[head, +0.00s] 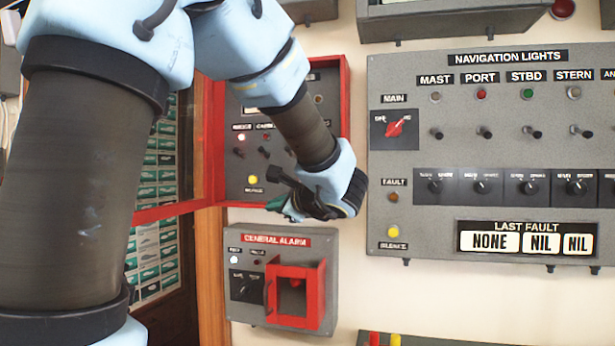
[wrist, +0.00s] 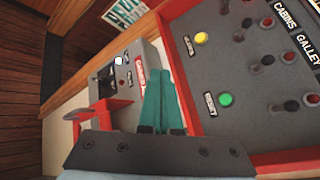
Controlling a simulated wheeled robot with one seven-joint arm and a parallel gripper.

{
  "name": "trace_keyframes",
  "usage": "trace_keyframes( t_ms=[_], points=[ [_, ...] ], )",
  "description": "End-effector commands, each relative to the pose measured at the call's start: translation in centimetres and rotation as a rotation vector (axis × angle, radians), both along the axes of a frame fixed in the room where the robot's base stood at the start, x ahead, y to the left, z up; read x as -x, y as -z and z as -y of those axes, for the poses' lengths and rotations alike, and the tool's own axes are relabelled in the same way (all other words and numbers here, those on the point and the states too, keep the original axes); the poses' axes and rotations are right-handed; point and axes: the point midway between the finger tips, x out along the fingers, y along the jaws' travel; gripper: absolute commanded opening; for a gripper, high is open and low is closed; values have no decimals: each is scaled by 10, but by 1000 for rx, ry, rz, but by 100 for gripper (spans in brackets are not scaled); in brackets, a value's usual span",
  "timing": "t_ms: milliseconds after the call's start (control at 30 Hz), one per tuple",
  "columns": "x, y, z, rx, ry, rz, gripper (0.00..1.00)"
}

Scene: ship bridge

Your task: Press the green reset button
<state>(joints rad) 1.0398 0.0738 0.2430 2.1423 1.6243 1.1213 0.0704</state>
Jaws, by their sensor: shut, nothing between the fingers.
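The green button (wrist: 225,99) shows in the wrist view on a grey panel, beside a small label too small to read surely. In the head view my arm and gripper hide it. My gripper (head: 281,204) is in front of the lower part of the red-framed panel in the head view. In the wrist view its teal fingers (wrist: 160,92) are shut together and empty. They point past the panel's red edge toward the alarm box, and the green button lies to their right. I see no contact with the button.
A yellow button (head: 253,180) and several switches share the red-framed panel (head: 345,105). The general alarm box (head: 245,315) with a red guard (head: 318,300) is just below my gripper. The navigation lights panel (head: 430,80) is to the right. A red door edge (head: 160,211) is to the left.

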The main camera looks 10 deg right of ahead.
Motion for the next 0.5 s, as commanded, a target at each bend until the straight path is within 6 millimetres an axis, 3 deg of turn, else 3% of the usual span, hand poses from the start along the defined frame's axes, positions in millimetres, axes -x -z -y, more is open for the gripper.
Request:
trace_keyframes(
  t_ms=[33,200,500],
  points=[
    [0,-14,10,-18,25,30,0],
    [1,-39,29,-61,73,100,0],
    [1,-46,34,-73,85,121,0]
  ],
)
